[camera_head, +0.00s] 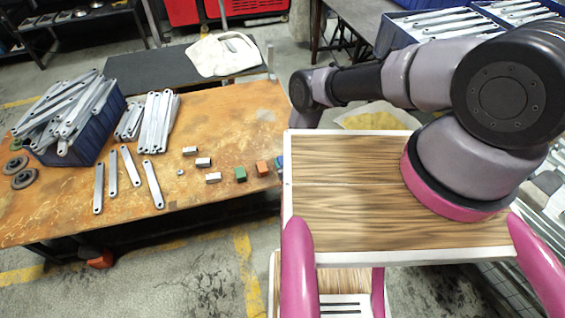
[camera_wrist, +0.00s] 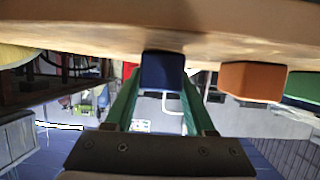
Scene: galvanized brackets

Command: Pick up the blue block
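The small blue block (camera_wrist: 162,73) sits at the table surface in the wrist view, between the tips of my gripper (camera_wrist: 162,84). The two green fingers stand on either side of it, with little or no gap showing. I cannot tell whether they press on it. In the head view, only a sliver of the blue block (camera_head: 280,163) shows at the table's right end. My gripper is hidden there behind my own body.
An orange block (camera_wrist: 252,81) stands close beside the blue one, with a green block (camera_wrist: 303,88) beyond it. The head view shows several grey metal pieces and the brown table (camera_head: 225,125). A blue bin (camera_head: 85,153) of brackets stands at the left.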

